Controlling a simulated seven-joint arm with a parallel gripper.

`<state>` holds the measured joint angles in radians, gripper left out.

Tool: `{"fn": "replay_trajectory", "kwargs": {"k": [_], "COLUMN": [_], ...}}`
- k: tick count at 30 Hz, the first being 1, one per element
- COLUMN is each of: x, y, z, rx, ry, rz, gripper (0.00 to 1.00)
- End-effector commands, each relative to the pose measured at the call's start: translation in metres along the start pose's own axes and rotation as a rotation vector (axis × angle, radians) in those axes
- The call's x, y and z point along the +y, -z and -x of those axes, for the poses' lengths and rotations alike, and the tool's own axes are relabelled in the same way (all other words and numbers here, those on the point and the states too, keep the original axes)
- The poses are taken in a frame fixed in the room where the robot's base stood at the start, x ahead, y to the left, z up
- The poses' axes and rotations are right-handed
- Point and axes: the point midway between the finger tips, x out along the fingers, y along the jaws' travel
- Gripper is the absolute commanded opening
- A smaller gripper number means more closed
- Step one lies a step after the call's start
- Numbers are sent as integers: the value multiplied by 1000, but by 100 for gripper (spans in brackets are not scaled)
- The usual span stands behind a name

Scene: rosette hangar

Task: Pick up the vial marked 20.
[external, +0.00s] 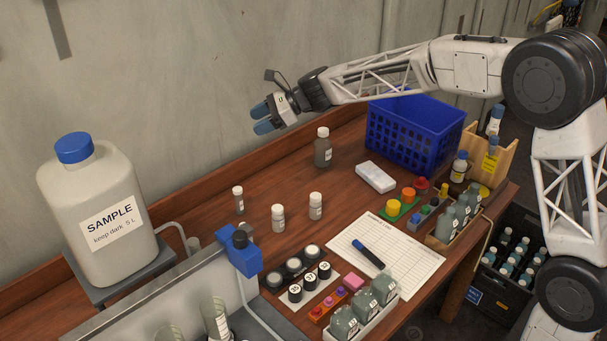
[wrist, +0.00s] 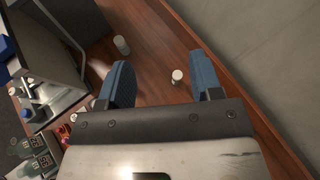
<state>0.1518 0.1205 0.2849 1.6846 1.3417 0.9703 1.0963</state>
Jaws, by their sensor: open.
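My gripper (external: 260,118) is open and empty, raised above the back of the wooden bench, clear of everything on it. Three small white-capped vials stand upright on the bench: a left one (external: 238,203), a middle one (external: 277,218) and a right one (external: 315,207). I cannot read 20 for certain on any vial. In the wrist view, one white-capped vial (wrist: 177,77) shows between the spread fingers (wrist: 163,74), well below them; another pale-capped container (wrist: 121,45) stands further left.
A large SAMPLE jug (external: 95,215) and a blue-clamped panel (external: 240,252) stand at the left. A blue crate (external: 412,140), white box (external: 375,177) and paper sheet (external: 385,255) lie right. Bare wood surrounds the white-capped vials.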

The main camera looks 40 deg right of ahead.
Motion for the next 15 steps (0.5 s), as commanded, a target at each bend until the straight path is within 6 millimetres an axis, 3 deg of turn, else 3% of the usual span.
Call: {"fn": "replay_trajectory", "kwargs": {"k": [13, 15], "x": [-42, -39], "y": [15, 32], "z": [-19, -27], "rx": [-65, -63], "ry": [43, 40], "rz": [-157, -159], "gripper": [59, 59]}}
